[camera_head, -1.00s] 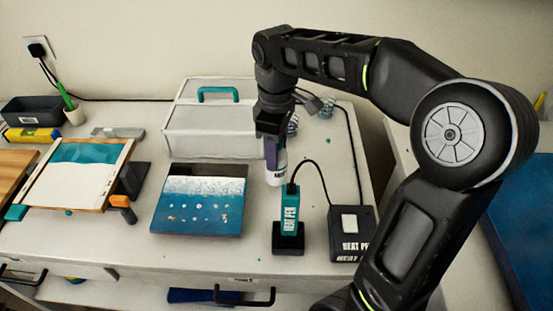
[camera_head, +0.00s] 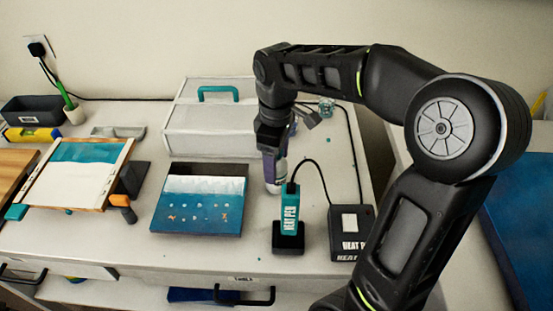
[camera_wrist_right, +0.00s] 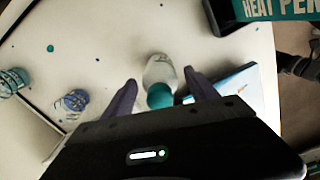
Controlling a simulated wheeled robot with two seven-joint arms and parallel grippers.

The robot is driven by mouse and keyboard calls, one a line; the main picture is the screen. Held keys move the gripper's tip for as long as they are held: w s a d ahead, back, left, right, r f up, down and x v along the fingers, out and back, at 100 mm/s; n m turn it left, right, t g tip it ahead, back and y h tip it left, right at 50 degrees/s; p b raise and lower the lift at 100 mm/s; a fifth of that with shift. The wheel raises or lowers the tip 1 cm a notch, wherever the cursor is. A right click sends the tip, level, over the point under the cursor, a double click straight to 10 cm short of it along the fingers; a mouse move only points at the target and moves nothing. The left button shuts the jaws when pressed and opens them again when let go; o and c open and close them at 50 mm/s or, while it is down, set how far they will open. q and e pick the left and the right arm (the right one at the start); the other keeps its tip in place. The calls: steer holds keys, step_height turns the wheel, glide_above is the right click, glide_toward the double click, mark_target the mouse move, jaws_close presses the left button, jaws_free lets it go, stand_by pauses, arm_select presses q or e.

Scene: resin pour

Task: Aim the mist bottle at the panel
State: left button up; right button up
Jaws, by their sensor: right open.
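My right gripper (camera_head: 271,160) points down behind the heat pen, in the middle of the table. In the right wrist view (camera_wrist_right: 158,92) its two fingers are apart, one on each side of a pale bottle with a teal top (camera_wrist_right: 159,72). I take this for the mist bottle; its lower part (camera_head: 274,187) shows under the gripper in the head view, and its top is hidden there. A panel (camera_head: 200,217) with dark, white and blue bands lies left of the bottle. Part of it seems to show in the wrist view (camera_wrist_right: 238,82). My left gripper is out of view.
The teal heat pen (camera_head: 290,213) stands in a black holder close in front, its cable running to a black box (camera_head: 350,225). A white case (camera_head: 210,130) stands behind. A tilted board (camera_head: 65,185) is at left. Two other bottles (camera_wrist_right: 75,100) (camera_wrist_right: 12,80) show in the wrist view.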

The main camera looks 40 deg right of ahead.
steer(key=shift+r, duration=0.25)
step_height(320, 180, up, 5)
step_height(320, 180, up, 6)
steer(key=p, duration=0.3)
steer(key=shift+f+p, duration=0.15)
steer(key=shift+p, duration=0.15)
steer(key=shift+r+p, duration=0.6)
